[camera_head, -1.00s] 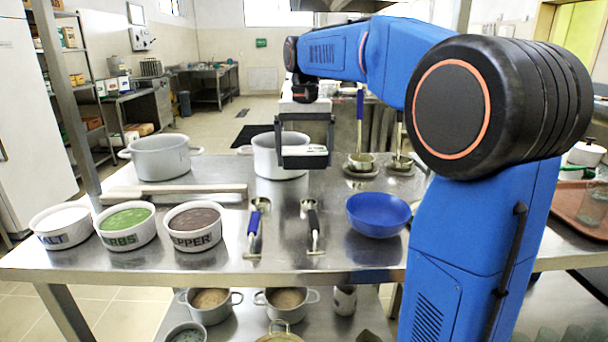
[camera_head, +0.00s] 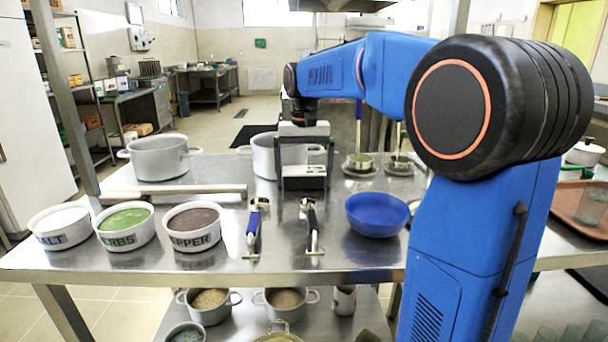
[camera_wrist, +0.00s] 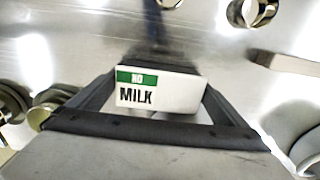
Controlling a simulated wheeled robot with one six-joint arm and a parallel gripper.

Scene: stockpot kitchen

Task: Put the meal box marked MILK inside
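My gripper (camera_head: 303,172) is over the steel table (camera_head: 290,262), fingers pointing down. It is shut on the white meal box (camera_wrist: 168,92), which has a green band with small white letters, seeming to read NO, above black MILK lettering. In the head view the box (camera_head: 304,171) sits between the dark fingers, its lower part dark. I cannot tell whether it touches the table. A grey pot (camera_head: 262,160) stands just behind my gripper and is partly hidden by it. Another grey pot (camera_head: 160,160) stands farther left.
Three labelled bowls, salt (camera_head: 60,228), herbs (camera_head: 125,228) and pepper (camera_head: 192,230), stand front left. A rolling pin (camera_head: 175,190) lies behind them. Two utensils (camera_head: 255,228) (camera_head: 311,226) lie in front of my gripper. A blue bowl (camera_head: 378,215) is at right. Ladles on small stands (camera_head: 359,163) are behind it.

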